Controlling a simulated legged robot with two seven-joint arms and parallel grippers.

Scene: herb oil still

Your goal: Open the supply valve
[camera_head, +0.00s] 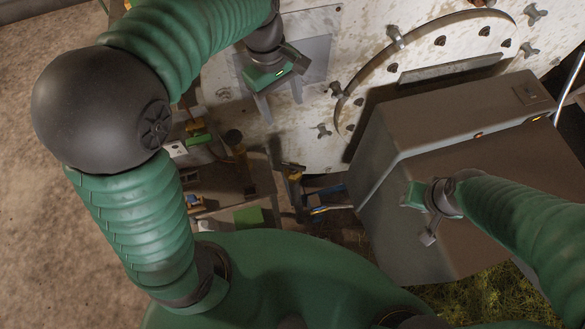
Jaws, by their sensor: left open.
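I cannot make out for certain which part is the supply valve. Small fittings with a yellow part (295,176) and a blue part (319,210) sit among the dark pipework below the white tank, partly in shadow. My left gripper (281,107) is open, with its two fingers apart in front of a grey square plate on the tank. Nothing shows between the fingers. My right gripper (420,214) is over the brown metal box at the right. Its fingers are seen at a poor angle, so its opening is unclear.
The white, rust-spotted tank (345,22) carries a round hatch (440,62) with several wing-shaped clamps around its rim. The brown box (440,115) stands out in front of it at the right. Bare brown ground (30,240) lies open at the left.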

